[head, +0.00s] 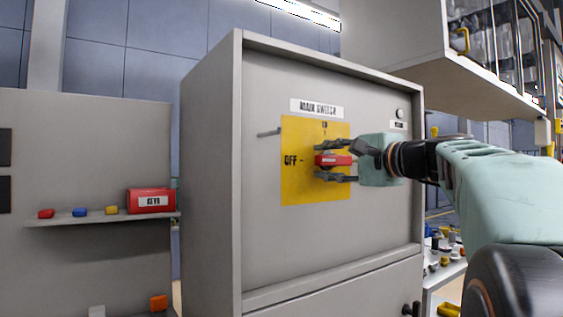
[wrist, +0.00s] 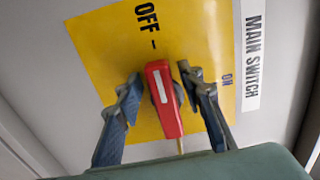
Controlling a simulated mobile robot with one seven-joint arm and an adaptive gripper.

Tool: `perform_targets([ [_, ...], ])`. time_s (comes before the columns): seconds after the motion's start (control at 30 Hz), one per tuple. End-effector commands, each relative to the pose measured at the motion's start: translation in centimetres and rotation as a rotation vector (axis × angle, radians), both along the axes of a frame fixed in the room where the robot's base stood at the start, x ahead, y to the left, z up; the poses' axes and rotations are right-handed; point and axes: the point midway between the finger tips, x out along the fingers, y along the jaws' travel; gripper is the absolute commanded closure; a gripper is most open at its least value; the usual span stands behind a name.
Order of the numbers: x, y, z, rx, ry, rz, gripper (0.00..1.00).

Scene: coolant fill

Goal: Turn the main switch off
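The main switch has a red handle (head: 333,160) with a white stripe, on a yellow plate (head: 296,185) on the grey cabinet door. In the head view the handle lies level, its striped end toward the OFF mark at the left; ON is at the plate's top. In the wrist view the handle (wrist: 164,100) points toward the OFF dash. My gripper (head: 320,160) is open, with one finger above and one below the handle. In the wrist view the fingers stand on either side of it, with a gap on the left; contact on the right is hard to tell.
The grey cabinet (head: 210,180) fills the middle. A shelf (head: 100,218) at the left carries a red KEYS box (head: 151,201) and small coloured items. An overhead cabinet (head: 400,45) juts out at upper right. A bench with small parts stands behind my arm.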

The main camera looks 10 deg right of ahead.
Motion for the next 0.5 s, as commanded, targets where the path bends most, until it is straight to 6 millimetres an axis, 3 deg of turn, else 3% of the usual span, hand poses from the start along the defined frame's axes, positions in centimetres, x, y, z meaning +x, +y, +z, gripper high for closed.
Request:
perform_targets([
  [0.27,-0.1,-0.1,0.1,0.001,-0.001,-0.001,0.64],
  [0.5,-3.1,-1.2,0.1,0.001,-0.002,-0.004,0.64],
])
